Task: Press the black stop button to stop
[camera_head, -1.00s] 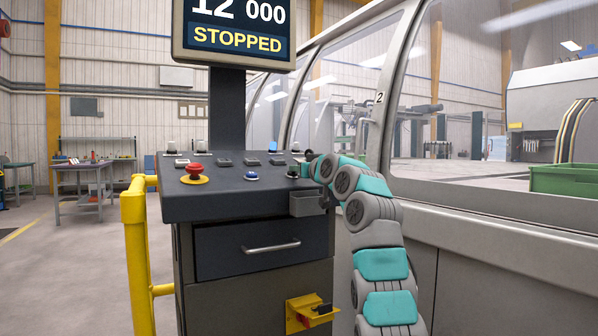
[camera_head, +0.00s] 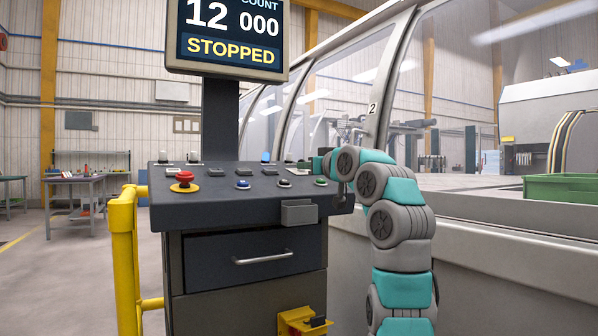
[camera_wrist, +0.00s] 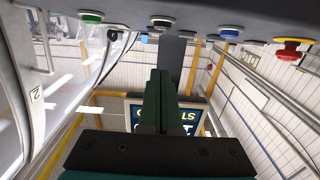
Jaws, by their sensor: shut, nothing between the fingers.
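The black button (camera_head: 284,183) is on the front row of the sloped console top (camera_head: 230,211), between a blue button (camera_head: 243,184) and a green button (camera_head: 320,182). In the wrist view the black button (camera_wrist: 161,21) shows at the top, beyond my fingertips. My gripper (camera_wrist: 161,76) is shut and empty. It is near the console's right end, with a visible gap to the black button in the wrist view. In the head view my arm mostly hides the gripper. The display (camera_head: 228,40) above the console reads STOPPED.
A red mushroom button (camera_head: 185,178) on a yellow base sits at the console's left. Several dark switches form the row behind. A small grey box (camera_head: 299,212) juts from the front edge. A yellow rail (camera_head: 122,255) stands left, and the machine's glazed side (camera_head: 340,95) runs right.

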